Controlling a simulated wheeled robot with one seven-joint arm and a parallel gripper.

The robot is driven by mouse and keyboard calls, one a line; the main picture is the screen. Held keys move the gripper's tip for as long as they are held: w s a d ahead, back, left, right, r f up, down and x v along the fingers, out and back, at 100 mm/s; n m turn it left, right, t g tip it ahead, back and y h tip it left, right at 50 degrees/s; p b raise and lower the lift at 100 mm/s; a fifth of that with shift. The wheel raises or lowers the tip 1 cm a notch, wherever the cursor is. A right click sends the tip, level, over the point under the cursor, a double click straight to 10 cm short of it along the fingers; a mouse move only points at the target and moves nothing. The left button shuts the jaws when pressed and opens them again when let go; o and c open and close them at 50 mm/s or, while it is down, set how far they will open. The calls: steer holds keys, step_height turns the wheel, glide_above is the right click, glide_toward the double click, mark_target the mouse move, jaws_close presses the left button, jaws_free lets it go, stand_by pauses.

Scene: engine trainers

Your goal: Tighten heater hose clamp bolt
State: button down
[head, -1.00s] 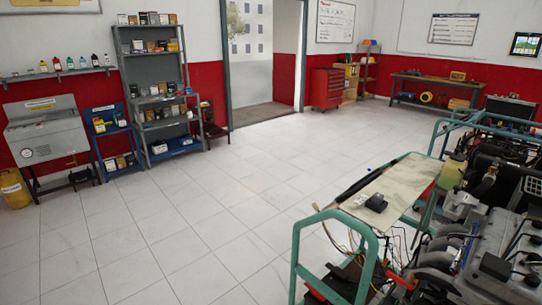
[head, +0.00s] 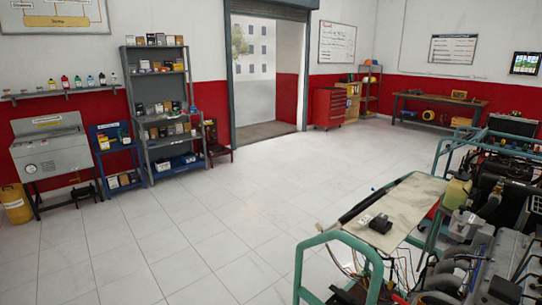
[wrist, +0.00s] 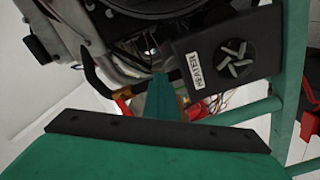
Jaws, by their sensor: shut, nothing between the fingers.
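A black heater box (wrist: 232,62) with a fan and a white HEATER label shows at upper right in the wrist view. My gripper (wrist: 160,78) reaches up from the bottom centre, its green fingers together and empty. Its tips are in front of the gap left of the heater box. Small bright metal spots show in that gap, too small to tell whether one is the clamp bolt. I cannot make out the heater hose clamp. In the head view the engine trainer (head: 470,215) stands at right; my gripper does not show there.
Green frame tubes (wrist: 292,85) run down the right of the wrist view, and a dark hose curves left of the fingers. In the head view, a board (head: 400,210) with a small black box tops the trainer's frame. The tiled floor (head: 220,220) is clear.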

steer(key=shift+w+a, duration=0.15)
steer(key=shift+w+a+f, duration=0.1)
steer(key=shift+w+f, duration=0.05)
steer(key=shift+f, duration=0.2)
steer(key=shift+w+a+f, duration=0.15)
steer(key=shift+w+a, duration=0.1)
stand_by(0.4)
steer(key=shift+f, duration=0.1)
steer(key=v, duration=0.6)
steer(key=shift+s+d+f, duration=0.3)
steer(key=shift+s+f, duration=0.05)
stand_by(0.5)
